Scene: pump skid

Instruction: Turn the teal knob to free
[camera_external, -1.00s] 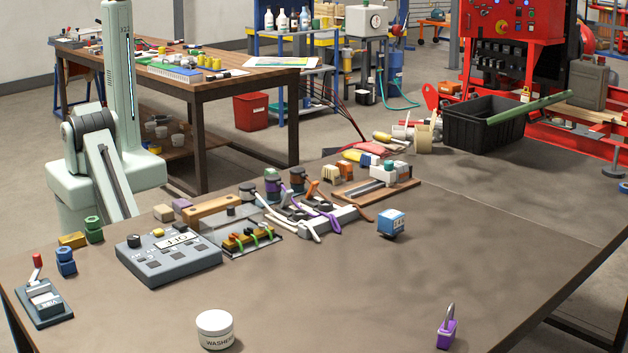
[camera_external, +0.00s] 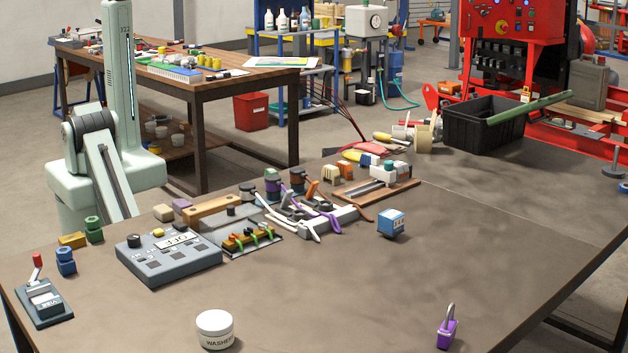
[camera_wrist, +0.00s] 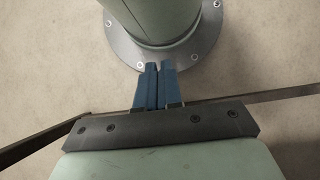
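A small teal knob (camera_external: 388,165) sits on top of a white block on a slide with a wooden base (camera_external: 350,195), at the back right of the bench cluster. Any marking for its positions is too small to read. My gripper (camera_wrist: 159,68) shows in the wrist view with its two blue fingers side by side and almost no gap, holding nothing. It is over a pale floor by a round bolted flange, away from the knob. The knob is not in the wrist view. The gripper is not visible in the external view.
A blue box (camera_external: 391,222) stands just in front of the slide. A grey control box (camera_external: 168,260), a white jar (camera_external: 215,330) and a purple padlock (camera_external: 447,333) are farther forward.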

